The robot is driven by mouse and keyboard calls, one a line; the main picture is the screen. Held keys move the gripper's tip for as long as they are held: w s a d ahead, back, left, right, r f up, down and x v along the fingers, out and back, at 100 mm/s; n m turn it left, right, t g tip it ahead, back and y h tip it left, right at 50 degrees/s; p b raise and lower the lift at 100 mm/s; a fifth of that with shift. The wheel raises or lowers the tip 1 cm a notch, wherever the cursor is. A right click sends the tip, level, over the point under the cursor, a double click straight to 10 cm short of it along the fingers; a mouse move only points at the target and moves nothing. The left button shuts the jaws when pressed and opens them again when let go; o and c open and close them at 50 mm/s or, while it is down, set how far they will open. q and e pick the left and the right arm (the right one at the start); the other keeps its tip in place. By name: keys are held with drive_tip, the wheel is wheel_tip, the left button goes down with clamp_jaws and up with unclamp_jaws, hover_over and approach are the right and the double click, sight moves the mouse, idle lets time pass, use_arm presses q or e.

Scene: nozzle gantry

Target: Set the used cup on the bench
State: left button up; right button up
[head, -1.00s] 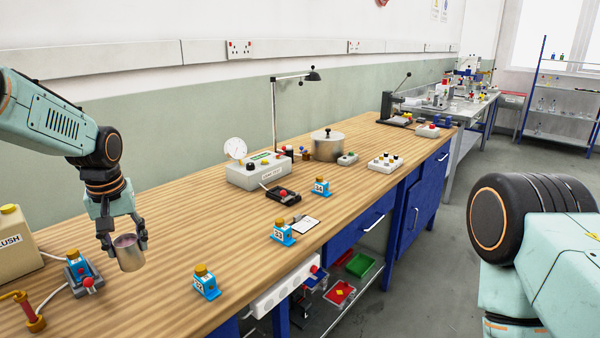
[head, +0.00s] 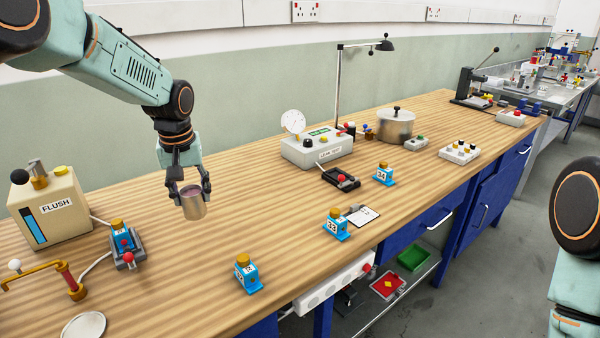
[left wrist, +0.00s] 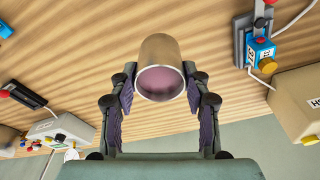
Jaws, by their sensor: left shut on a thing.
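I cannot tell whether the cup's base touches the bench. My right gripper is not in view; only part of my right arm shows at the right edge.
A FLUSH box (head: 50,215) and a blue nozzle unit in a grey holder (head: 128,257) stand left of the cup. Blue nozzle units numbered 33 (head: 337,226) and 34 (head: 383,174), plus another (head: 246,275), stand to the right. Bare wood surrounds the cup. A round dish (head: 83,326) lies at front left.

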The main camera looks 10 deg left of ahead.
sight(196, 217)
use_arm(q)
drive_tip(key=f, duration=0.5)
drive_tip(key=shift+s+f, duration=0.35)
drive_tip(key=shift+f, duration=0.05)
drive_tip(key=shift+w+f+b, duration=0.2)
drive_tip(key=shift+f+b, duration=0.1)
drive_tip(key=shift+f, duration=0.35)
wheel_tip(196, 217, down, 3)
drive_tip(key=shift+s+r, duration=0.15)
drive_tip(key=o, duration=0.8)
drive_tip(key=shift+f, duration=0.2)
drive_tip(key=shift+c, duration=0.2)
drive_tip(key=o, duration=0.4)
drive_tip(key=shift+r, duration=0.1)
drive_tip(key=shift+o, duration=0.2)
